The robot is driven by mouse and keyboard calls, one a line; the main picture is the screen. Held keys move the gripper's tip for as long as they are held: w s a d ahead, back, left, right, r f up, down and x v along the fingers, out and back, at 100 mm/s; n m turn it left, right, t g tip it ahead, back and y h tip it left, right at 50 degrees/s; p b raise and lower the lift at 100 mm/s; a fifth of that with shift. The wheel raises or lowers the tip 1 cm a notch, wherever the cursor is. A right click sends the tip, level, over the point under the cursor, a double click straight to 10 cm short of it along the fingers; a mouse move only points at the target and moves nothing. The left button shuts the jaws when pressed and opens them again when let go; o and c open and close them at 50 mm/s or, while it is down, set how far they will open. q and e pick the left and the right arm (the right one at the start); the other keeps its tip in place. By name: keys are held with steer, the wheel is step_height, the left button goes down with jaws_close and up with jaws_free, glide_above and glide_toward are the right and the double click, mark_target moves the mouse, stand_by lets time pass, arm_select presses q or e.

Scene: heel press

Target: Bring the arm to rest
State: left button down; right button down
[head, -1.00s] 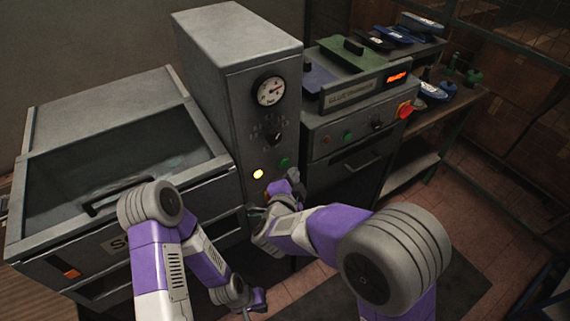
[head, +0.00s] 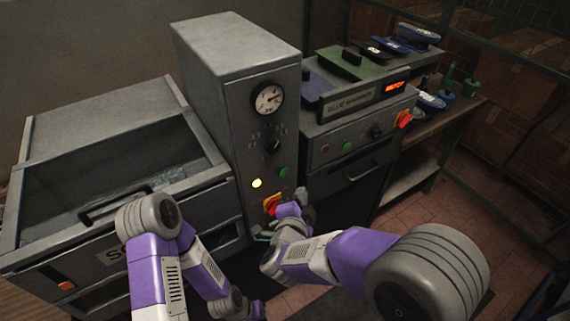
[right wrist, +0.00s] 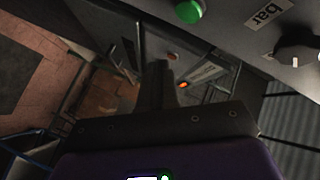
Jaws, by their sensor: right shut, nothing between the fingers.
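My right gripper (head: 302,196) is shut and empty in the head view, just right of the red switch (head: 271,206) on the tall grey press cabinet (head: 228,110). In the right wrist view its dark closed fingers (right wrist: 157,85) point away from the camera, with the cabinet panel above. A green button (right wrist: 190,11) and a dark knob (right wrist: 297,58) show on that panel. My left arm (head: 150,260) is low at the left front. Its gripper is at the bottom, and its fingers are too unclear to read.
A pressure gauge (head: 268,98) and a lit yellow lamp (head: 256,183) are on the cabinet front. A glue machine (head: 352,125) stands to the right, beside a wooden bench (head: 440,125) with shoes. An open-topped grey machine (head: 190,185) with a handle is at the left.

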steer(key=s+d+f+n+g+y, duration=0.1)
steer(key=d+f+n+g, duration=0.2)
steer(key=f, duration=0.8)
steer(key=s+d+f+n+g+y, duration=0.2)
steer(key=d+f+n+g, duration=0.15)
steer(key=f, duration=0.85)
steer(key=s+d+f+n+g+y, duration=0.1)
steer(key=s+f+g, duration=0.3)
steer(key=s, duration=0.5)
steer(key=s+d+f+n+g+y, duration=0.1)
steer(key=s+f+n+g+y, duration=0.1)
steer(key=s+f, duration=0.6)
steer(key=shift+s+d+f+n+g, duration=0.35)
steer(key=shift+s+n+g, duration=0.15)
steer(key=shift+g, duration=0.65)
steer(key=shift+w, duration=0.1)
